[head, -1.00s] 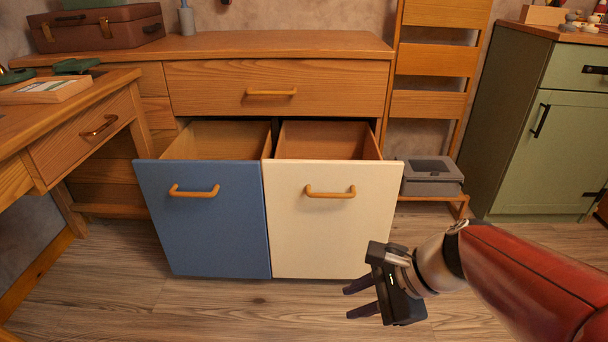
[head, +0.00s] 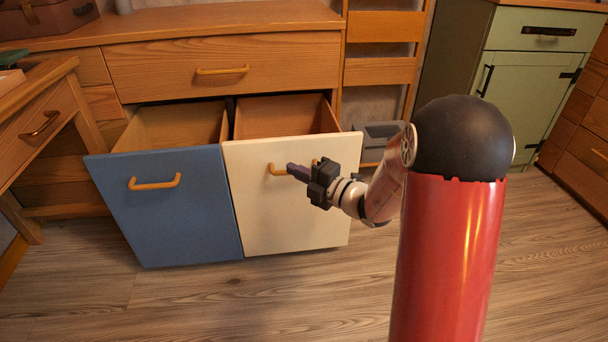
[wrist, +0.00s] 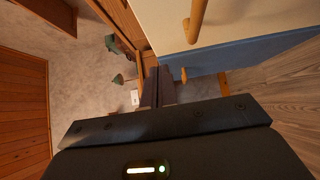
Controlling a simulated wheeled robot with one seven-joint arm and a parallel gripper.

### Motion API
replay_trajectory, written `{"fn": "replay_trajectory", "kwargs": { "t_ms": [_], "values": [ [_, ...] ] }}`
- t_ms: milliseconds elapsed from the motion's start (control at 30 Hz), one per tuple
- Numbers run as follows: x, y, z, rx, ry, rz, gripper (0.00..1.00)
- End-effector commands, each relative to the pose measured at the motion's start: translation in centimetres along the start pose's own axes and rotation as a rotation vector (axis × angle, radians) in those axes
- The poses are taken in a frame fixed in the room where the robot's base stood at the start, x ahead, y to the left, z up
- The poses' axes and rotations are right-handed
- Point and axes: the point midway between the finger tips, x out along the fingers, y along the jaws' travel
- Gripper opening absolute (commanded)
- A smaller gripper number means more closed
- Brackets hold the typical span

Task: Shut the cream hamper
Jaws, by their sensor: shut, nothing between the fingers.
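The cream hamper (head: 290,220) is pulled out, with its open wooden box showing behind the cream front. Its yellow-brown handle (head: 275,169) is partly hidden by my gripper. My gripper (head: 293,171) is shut and empty, fingers pointing left, in front of the cream panel's upper part. It overlaps the handle in the head view; I cannot tell whether they touch. In the wrist view the shut fingers (wrist: 158,86) lie below the cream front (wrist: 165,22) and its handle (wrist: 195,20), with a gap showing there.
The blue hamper (head: 165,215) beside it on the left is also pulled out. A shut wooden drawer (head: 222,75) is above both. A grey bin (head: 375,135) stands to the right behind the cream front. The floor in front (head: 200,300) is clear.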

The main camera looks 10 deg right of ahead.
Motion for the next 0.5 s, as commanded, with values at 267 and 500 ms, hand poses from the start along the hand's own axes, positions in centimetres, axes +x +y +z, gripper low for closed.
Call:
{"fn": "replay_trajectory", "kwargs": {
  "t_ms": [267, 500],
  "values": [
    [5.8, -0.2, 0.2, -0.002, 0.003, -0.001, 0.00],
    [7.7, -0.1, 2.4, -0.003, 0.001, 0.000, 0.00]
  ]
}}
